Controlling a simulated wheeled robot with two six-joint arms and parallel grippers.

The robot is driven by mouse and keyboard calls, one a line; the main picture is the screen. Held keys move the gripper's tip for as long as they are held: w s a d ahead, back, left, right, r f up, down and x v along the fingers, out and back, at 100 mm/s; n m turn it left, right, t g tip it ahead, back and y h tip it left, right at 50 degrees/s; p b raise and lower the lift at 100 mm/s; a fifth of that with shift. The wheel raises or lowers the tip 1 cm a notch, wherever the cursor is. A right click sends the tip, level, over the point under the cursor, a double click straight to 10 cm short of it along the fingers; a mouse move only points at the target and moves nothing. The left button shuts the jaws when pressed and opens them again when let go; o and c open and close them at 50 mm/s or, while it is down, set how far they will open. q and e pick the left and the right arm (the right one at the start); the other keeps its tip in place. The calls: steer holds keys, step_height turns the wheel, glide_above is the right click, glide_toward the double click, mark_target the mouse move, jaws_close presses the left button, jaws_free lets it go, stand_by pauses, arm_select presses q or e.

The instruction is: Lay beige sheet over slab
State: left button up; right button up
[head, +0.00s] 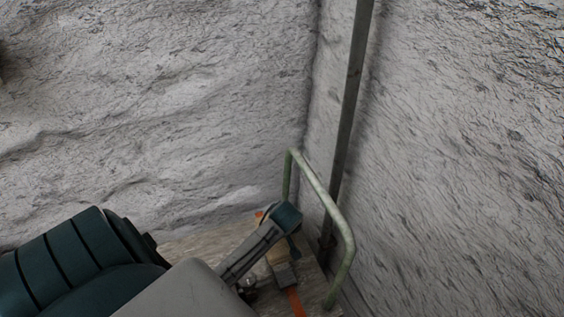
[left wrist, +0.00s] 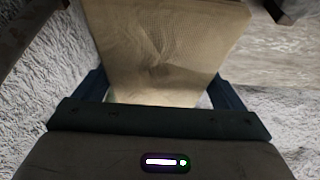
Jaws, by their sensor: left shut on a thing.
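The beige sheet (left wrist: 165,40) fills the upper middle of the left wrist view, with a woven texture and creases near its centre. My left gripper (left wrist: 158,76) is shut on it; the sheet lies between the two dark blue fingers and widens away from them. In the head view my left arm comes in from the lower left, and I cannot clearly make out its fingers. I cannot identify the slab for certain. My right gripper is in neither view.
A pale wooden surface (head: 200,240) with a green tube rail (head: 325,200) stands by the wall corner. An orange strip (head: 295,302) lies on it. A dark post (head: 350,100) rises behind the rail. Rough grey walls (head: 150,100) close off the back and right.

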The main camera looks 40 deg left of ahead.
mark_target(282, 247)
arm_select(q)
step_height(282, 247, down, 9)
steer(key=shift+r+p, duration=0.15)
steer(key=shift+p, duration=0.3)
steer(key=shift+s, duration=0.1)
steer(key=o, duration=0.9)
steer(key=b+v, duration=0.1)
steer(key=v, duration=1.1)
